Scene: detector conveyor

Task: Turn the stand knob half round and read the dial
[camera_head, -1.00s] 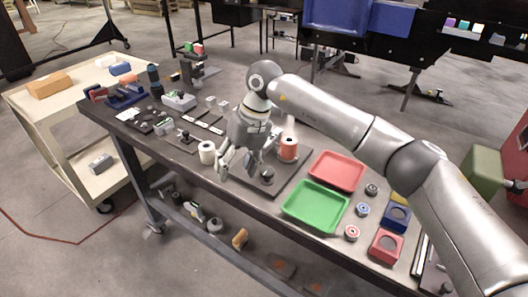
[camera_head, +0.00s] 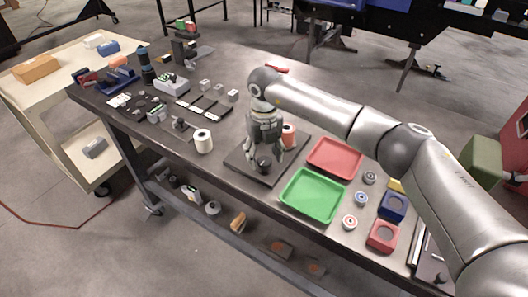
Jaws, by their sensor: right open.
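The stand is a flat dark plate (camera_head: 243,166) on the workbench. A black knob (camera_head: 264,167) stands up near its front part. An orange and white cylinder (camera_head: 289,136) stands towards its back right, partly hidden by my right gripper. My right gripper (camera_head: 262,160) points down at the knob, its fingers open. The fingertips are at or just above the knob's top; I cannot tell whether they touch it. I cannot make out a dial face or a reading. My left gripper is not in view.
A white roll (camera_head: 203,141) stands left of the plate. A red tray (camera_head: 335,158) and a green tray (camera_head: 313,195) lie to the right. A blue block (camera_head: 393,206) and a red block (camera_head: 383,236) sit farther right. The bench's left end is crowded with small parts.

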